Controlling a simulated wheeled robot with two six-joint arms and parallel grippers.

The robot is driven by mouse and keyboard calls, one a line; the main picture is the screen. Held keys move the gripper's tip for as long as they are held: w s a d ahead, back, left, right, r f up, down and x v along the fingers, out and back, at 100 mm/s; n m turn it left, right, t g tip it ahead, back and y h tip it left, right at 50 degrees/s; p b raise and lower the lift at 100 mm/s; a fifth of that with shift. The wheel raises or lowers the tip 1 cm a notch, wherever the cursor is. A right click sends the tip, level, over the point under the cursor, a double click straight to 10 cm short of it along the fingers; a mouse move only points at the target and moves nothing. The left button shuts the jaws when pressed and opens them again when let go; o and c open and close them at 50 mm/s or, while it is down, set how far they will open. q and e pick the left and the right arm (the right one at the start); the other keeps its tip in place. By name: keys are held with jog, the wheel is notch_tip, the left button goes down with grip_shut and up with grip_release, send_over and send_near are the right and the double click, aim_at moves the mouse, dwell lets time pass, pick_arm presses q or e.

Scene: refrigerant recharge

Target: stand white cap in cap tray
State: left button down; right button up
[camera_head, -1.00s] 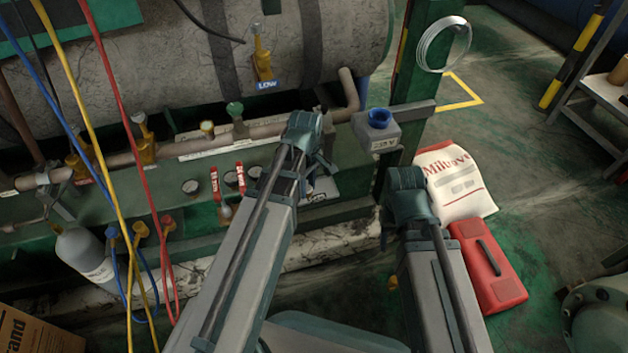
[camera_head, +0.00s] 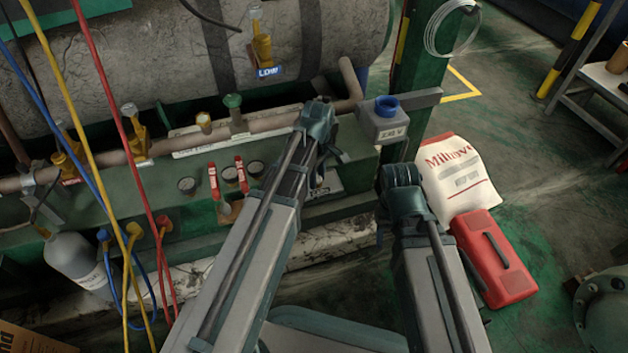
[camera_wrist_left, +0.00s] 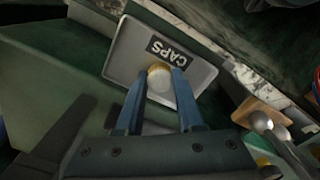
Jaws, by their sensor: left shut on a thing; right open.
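The white cap (camera_wrist_left: 160,84), with a yellowish top edge, is between the two fingers of my left gripper (camera_wrist_left: 160,98) in the left wrist view. My left gripper is shut on it. The grey cap tray (camera_wrist_left: 197,74), with a dark CAPS label, lies just beyond the fingertips; I cannot tell whether the cap touches it. In the head view my left gripper (camera_head: 332,165) is over the green bench, with part of the tray (camera_head: 327,185) showing and the cap hidden. My right gripper (camera_head: 381,228) is open, mostly hidden behind its own wrist.
A grey box with a blue top (camera_head: 386,107) stands right of my left wrist. Coloured hoses (camera_head: 110,100) hang there. A white sack (camera_head: 458,175) and red case (camera_head: 495,255) lie on the floor at right.

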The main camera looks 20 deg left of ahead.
pick_arm(q)
jog(key=shift+r, duration=0.1)
jog(key=c, duration=1)
grip_release()
jog(key=shift+f, duration=0.2)
jog(key=o, duration=0.5)
jog(key=shift+r, duration=0.1)
notch_tip(320, 180, up, 12)
jog(key=p, duration=1.2)
jog(key=s+d+m, duration=0.3)
jog(key=s+m, duration=0.1)
jog(key=m, duration=0.2)
jog(key=s+d+m+y, duration=0.1)
jog(key=s+d+m, duration=0.2)
jog(key=s+m, duration=0.2)
jog(key=s+d+m, duration=0.4)
jog(key=s+m, duration=0.1)
jog(key=m, duration=0.1)
jog(key=shift+s+d+r+m, duration=0.1)
jog(key=shift+s+r+m, duration=0.1)
jog(key=shift+m, duration=0.2)
